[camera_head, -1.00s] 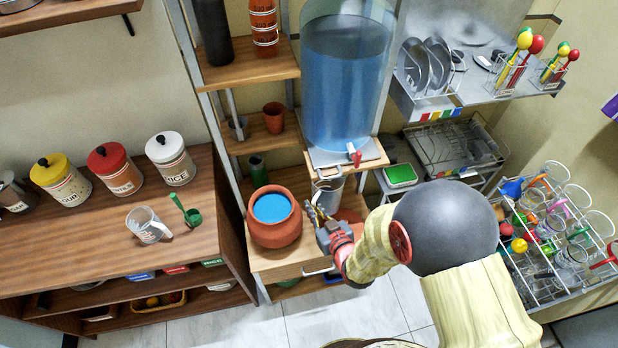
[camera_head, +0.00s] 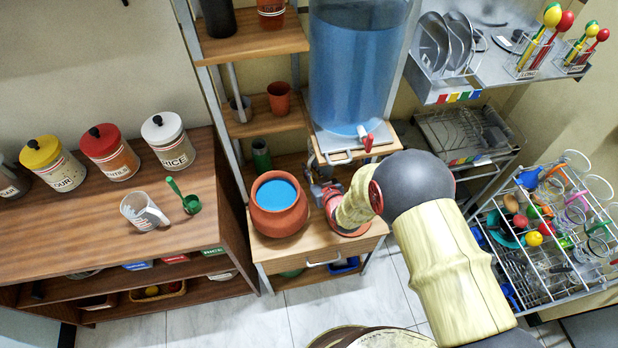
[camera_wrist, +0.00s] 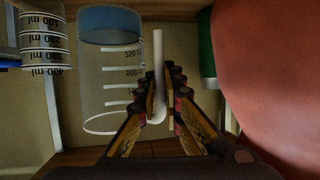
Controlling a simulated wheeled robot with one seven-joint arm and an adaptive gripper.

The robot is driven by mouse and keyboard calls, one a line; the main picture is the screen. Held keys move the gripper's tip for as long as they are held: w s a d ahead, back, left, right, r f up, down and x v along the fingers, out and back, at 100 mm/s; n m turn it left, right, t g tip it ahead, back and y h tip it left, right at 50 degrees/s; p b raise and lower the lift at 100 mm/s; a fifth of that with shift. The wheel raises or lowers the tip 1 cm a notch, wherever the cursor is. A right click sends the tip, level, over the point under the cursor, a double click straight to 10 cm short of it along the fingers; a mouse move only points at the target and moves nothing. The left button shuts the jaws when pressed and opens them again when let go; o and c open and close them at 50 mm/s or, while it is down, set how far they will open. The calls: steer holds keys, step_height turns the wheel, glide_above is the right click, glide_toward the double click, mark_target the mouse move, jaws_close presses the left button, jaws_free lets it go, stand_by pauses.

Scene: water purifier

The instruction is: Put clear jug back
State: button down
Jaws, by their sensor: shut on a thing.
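My gripper (camera_head: 318,184) reaches in under the dispenser shelf, just right of the clay pot. In the wrist view my gripper (camera_wrist: 160,95) is shut on the pale upright handle of the clear jug (camera_wrist: 105,75). The jug has white volume marks and a blue band at the upper end in that view. In the head view the jug is hidden or too small to make out behind the arm and shelf.
The clay pot (camera_head: 278,222) of blue liquid stands close beside my gripper and fills the right of the wrist view (camera_wrist: 275,80). The water dispenser (camera_head: 350,70) is overhead on its shelf (camera_head: 372,150). A marked measuring vessel (camera_wrist: 42,45) is left of the jug.

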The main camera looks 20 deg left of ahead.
steer(key=f, duration=0.1)
steer(key=f+b, duration=0.1)
steer(key=f, duration=0.1)
steer(key=w+f+b, duration=0.1)
steer(key=shift+a+f, duration=0.15)
steer(key=shift+a, duration=0.15)
steer(key=shift+f, duration=0.1)
steer(key=c, duration=2.4)
jaws_free()
steer(key=shift+f+b, duration=0.15)
steer(key=shift+b, duration=0.15)
steer(key=o, duration=0.4)
steer(key=shift+o, duration=0.2)
